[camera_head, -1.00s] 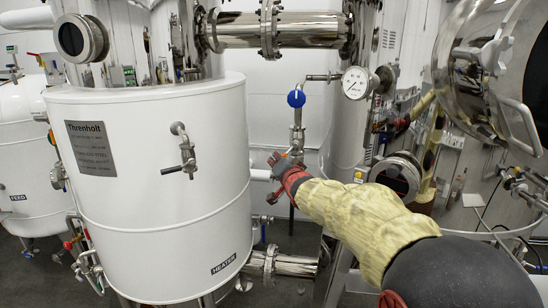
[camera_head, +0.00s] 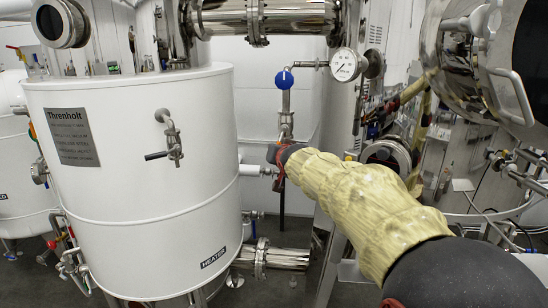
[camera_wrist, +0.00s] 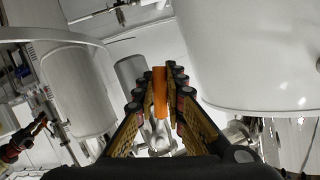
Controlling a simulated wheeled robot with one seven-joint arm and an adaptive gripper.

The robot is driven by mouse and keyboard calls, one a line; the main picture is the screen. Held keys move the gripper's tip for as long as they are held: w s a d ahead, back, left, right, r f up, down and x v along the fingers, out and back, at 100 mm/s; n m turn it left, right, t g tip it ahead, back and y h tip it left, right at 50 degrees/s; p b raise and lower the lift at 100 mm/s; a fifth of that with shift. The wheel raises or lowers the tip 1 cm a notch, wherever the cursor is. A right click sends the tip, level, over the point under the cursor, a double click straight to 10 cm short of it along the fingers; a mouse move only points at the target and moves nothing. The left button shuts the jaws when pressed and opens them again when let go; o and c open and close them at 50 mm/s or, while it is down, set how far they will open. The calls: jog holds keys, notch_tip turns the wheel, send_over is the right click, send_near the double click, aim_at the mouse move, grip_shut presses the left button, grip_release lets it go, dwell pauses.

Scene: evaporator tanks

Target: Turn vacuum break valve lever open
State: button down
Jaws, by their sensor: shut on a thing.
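An orange lever (camera_wrist: 160,92) stands between the two fingers of my gripper (camera_wrist: 158,88) in the wrist view. The fingers press on it from both sides, and its tip shows between them. A pale metal fitting (camera_wrist: 160,136) shows below the lever. In the head view my gripper (camera_head: 277,165) is at the vertical pipe under the blue knob (camera_head: 284,79), just right of the white heater tank (camera_head: 130,190). The lever is hidden there behind my gripper and wrist.
A pressure gauge (camera_head: 345,65) sits right of the blue knob. A small black-handled valve (camera_head: 170,137) sticks out of the heater tank's front. A horizontal steel pipe (camera_head: 272,258) runs low beside the tank. Large steel vessels (camera_head: 470,60) crowd the right.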

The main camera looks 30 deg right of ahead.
jog(key=shift+s+d+f+n+g+h+b, duration=0.15)
jog(key=shift+s+d+n+g+h+b, duration=0.35)
jog(key=shift+b, duration=0.9)
jog(key=shift+s+d+f+n+g+h+b, duration=0.15)
jog(key=shift+d+n+b, duration=0.5)
jog(key=shift+b, duration=0.7)
jog(key=shift+a, duration=0.1)
jog(key=c, duration=1.8)
grip_release()
jog(key=shift+r, duration=0.1)
jog(key=shift+c, duration=0.2)
jog(key=v, duration=1.2)
jog(key=shift+n, duration=0.25)
